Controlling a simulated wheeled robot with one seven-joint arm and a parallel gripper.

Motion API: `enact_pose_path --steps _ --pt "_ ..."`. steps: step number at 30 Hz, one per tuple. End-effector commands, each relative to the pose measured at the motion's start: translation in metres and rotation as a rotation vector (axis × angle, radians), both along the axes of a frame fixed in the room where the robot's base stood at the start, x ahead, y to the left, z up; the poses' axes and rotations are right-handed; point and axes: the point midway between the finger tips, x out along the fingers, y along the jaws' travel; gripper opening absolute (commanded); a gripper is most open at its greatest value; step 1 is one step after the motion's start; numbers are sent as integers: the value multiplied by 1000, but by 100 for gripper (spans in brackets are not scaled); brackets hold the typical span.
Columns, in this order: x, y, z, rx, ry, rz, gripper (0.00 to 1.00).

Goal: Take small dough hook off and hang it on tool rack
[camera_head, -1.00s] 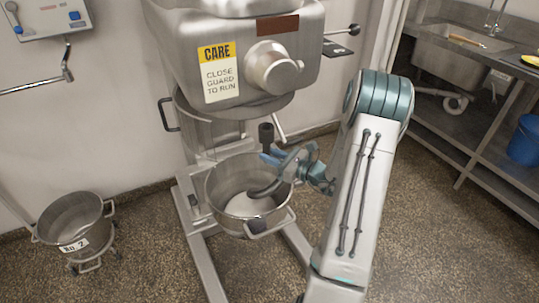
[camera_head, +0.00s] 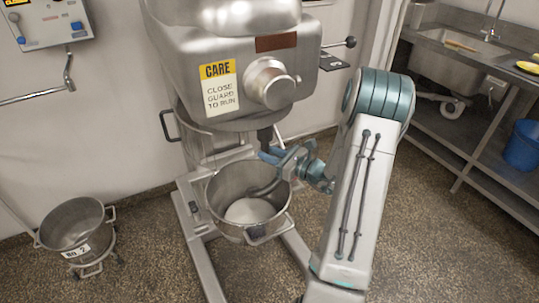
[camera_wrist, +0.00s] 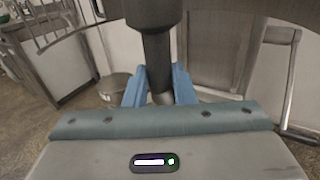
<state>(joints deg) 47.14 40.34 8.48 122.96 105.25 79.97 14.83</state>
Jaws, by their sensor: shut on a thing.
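My gripper (camera_head: 270,154) is below the mixer head, over the right rear part of the bowl. Its blue fingers are shut on the small dough hook; in the wrist view they (camera_wrist: 160,90) close around its shaft. The hook's dark collar (camera_head: 264,136) stands upright above the fingers, close under the mixer head; I cannot tell whether it touches the head. The curved grey lower part (camera_head: 266,187) hangs at the bowl's right inner side. The hook's dark upper shaft (camera_wrist: 157,55) fills the top middle of the wrist view. I cannot make out the tool rack.
The mixer head (camera_head: 235,90) is close above my gripper. The steel bowl (camera_head: 222,222) is below it, with pale contents. A bowl marked No. 2 (camera_head: 73,232) stands on the floor at left. A sink bench (camera_head: 466,78) and blue bucket (camera_head: 522,147) are at right.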

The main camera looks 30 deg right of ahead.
Motion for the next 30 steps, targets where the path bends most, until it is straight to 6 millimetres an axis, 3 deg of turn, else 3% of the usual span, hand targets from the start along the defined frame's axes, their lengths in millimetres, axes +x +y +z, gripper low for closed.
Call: enact_pose_path --steps 4,16,30 --pt "0 0 11 0 -4 0 0" --pt "-1 -1 11 1 -3 0 0" --pt "-21 -14 11 0 -4 0 0"
